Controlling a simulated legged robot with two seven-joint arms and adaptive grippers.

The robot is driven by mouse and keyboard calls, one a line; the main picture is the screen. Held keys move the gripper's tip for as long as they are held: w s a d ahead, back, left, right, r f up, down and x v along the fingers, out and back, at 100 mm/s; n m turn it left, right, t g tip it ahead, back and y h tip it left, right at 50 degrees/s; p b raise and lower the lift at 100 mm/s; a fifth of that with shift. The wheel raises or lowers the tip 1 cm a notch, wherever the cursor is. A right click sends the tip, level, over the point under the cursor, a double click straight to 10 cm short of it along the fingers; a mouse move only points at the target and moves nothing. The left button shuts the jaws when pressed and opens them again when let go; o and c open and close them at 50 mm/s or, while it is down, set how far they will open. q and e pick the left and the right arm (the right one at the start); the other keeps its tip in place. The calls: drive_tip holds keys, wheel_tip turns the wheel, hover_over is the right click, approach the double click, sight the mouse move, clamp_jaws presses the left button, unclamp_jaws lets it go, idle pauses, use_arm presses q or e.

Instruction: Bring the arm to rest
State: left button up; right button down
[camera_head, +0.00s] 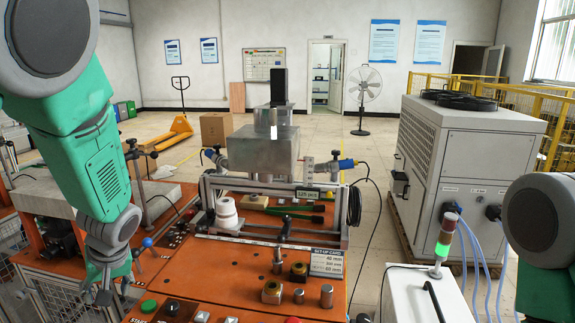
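My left arm (95,150), green with grey joints, comes down from the upper left. My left gripper (105,292) hangs pointing down at the lower left, beside the left edge of the orange work table (190,282). Its fingers look spread, with nothing seen between them. Part of my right arm (540,225) shows at the right edge, and its gripper is out of view.
The induction heater (262,150) stands on the table behind a metal frame. A white spool (227,212), small metal cylinders (326,296) and a green button (149,306) are on the table. A signal light (444,238) stands on a white box (405,295) at right.

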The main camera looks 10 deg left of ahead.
use_arm(q)
drive_tip(key=s+d+f+m+h, duration=0.1)
drive_tip(key=s+d+f+m, duration=0.15)
drive_tip(key=s+f, duration=0.45)
drive_tip(key=s+d+f+m+h, duration=0.25)
drive_tip(key=s+f, duration=0.35)
drive_tip(key=f, duration=0.4)
drive_tip(key=s+d+f+m+g+h, duration=0.1)
drive_tip(key=s+d+f, duration=0.2)
drive_tip(key=s, duration=0.5)
drive_tip(key=s+d+f+m, duration=0.2)
drive_tip(key=s+d+f, duration=0.1)
drive_tip(key=s, duration=0.5)
wheel_tip(320, 180, down, 8)
drive_tip(key=w+d+m+b, duration=0.1)
drive_tip(key=w+b, duration=0.1)
drive_tip(key=b, duration=0.7)
drive_tip(key=shift+d+f, duration=0.2)
drive_tip(key=shift+d, duration=0.1)
use_arm(e)
wheel_tip(320, 180, down, 9)
drive_tip(key=shift+a+f, duration=0.1)
